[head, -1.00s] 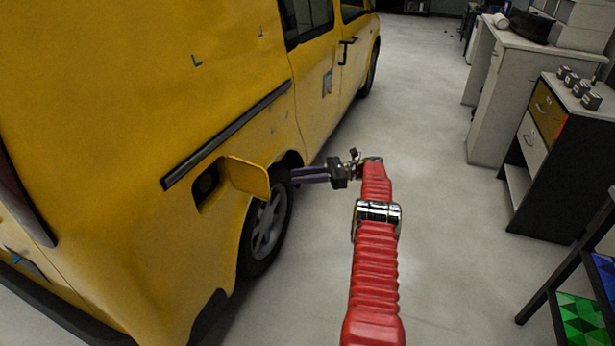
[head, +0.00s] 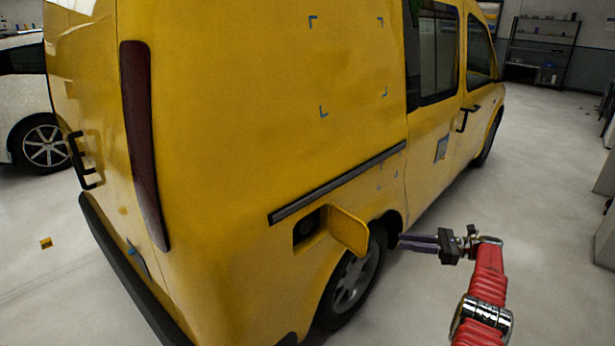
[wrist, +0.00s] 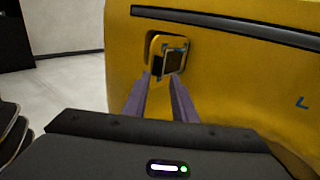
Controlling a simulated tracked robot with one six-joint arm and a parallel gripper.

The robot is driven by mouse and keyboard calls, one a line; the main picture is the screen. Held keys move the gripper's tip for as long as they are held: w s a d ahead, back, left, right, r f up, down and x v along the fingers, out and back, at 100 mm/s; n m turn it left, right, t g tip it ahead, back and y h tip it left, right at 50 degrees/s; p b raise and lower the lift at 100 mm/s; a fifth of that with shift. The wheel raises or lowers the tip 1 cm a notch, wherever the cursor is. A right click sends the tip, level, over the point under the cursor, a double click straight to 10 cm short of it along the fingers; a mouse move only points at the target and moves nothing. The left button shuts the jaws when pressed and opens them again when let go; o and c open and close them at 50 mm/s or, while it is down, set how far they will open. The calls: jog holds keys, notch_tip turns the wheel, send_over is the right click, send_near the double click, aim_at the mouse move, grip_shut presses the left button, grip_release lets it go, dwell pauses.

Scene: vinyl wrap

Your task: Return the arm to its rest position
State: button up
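My gripper (head: 402,241) is at the end of my red arm, in front of the van's side near the rear wheel. Its two purple fingers are apart with nothing between them; they also show in the wrist view (wrist: 161,76). The yellow van (head: 270,120) fills the middle of the head view. Its fuel flap (head: 349,231) stands open beside the dark filler recess (head: 306,228). In the wrist view the recess (wrist: 170,60) lies beyond the fingertips, and a gap seems to remain.
Blue corner marks (head: 323,111) sit on the van's rear side panel. A white car (head: 30,100) stands at the far left. A shelf (head: 540,50) is at the back right, with cabinets at the right edge. The floor between van and cabinets is clear.

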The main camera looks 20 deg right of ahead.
jog(key=s+a+f+n+g+h, duration=0.1)
jog(key=a+f+n+g+h, duration=0.15)
jog(key=f, duration=0.35)
jog(key=a+f+n+g+h, duration=0.1)
jog(key=a+f+h, duration=0.15)
jog(key=f, duration=0.35)
jog(key=s+a+r+n+h, duration=1)
jog(key=s+a+r+n, duration=1)
jog(key=s+a+r, duration=1.1)
jog(key=s+a, duration=0.1)
jog(key=a, duration=0.3)
jog(key=shift+s+h, duration=0.35)
jog(key=shift+h, duration=0.05)
